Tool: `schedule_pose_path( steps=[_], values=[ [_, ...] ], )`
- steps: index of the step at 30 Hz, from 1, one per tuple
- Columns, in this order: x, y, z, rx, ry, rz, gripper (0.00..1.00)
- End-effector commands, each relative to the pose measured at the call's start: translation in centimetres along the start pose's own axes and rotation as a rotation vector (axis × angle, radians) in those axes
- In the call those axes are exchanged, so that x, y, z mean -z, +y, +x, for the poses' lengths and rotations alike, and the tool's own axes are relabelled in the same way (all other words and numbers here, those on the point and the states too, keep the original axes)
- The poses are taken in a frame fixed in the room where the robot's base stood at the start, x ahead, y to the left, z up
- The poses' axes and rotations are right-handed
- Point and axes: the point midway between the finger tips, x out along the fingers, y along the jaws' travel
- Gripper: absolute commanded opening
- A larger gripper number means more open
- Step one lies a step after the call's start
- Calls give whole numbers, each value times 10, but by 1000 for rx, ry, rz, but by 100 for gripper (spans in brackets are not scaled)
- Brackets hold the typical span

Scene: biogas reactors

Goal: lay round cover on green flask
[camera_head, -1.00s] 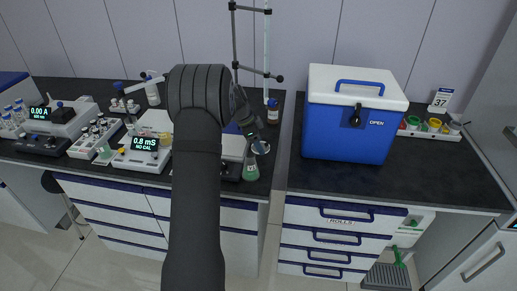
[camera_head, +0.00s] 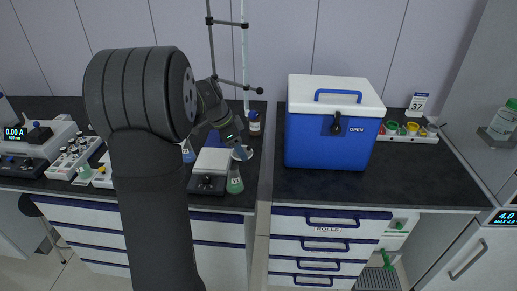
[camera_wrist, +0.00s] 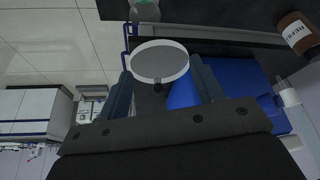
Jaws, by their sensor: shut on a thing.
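The round cover (camera_wrist: 160,60) is a pale grey disc with a lighter rim. In the wrist view it sits between the two fingers of my gripper (camera_wrist: 163,88), which is shut on it. In the head view my gripper (camera_head: 240,150) holds the cover (camera_head: 247,154) above the bench, behind and slightly right of the green flask. The green flask (camera_head: 235,182) is a small conical flask with green liquid, standing upright near the bench's front edge. Part of a glass flask (camera_wrist: 145,10) shows at the top of the wrist view. The cover and flask are apart.
A device with a pale top (camera_head: 211,162) stands left of the flask. A blue flask (camera_head: 188,153) is partly behind my arm. A brown bottle (camera_head: 254,124) and a stand (camera_head: 211,50) are behind. The blue cool box (camera_head: 330,135) stands right, across a bench gap.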

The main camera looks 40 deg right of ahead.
Motion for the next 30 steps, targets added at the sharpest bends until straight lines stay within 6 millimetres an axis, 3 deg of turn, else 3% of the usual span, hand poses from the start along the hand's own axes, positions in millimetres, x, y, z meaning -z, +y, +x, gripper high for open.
schedule_pose_path(
  steps=[3, 7, 24, 30],
  values=[
    [-19, 3, -16, 7, 1, -18, 39],
    [-26, 5, -21, 9, 1, -22, 39],
    [-40, 5, 14, 7, 1, -23, 39],
    [-42, 5, 17, 8, 1, -23, 39]
  ],
)
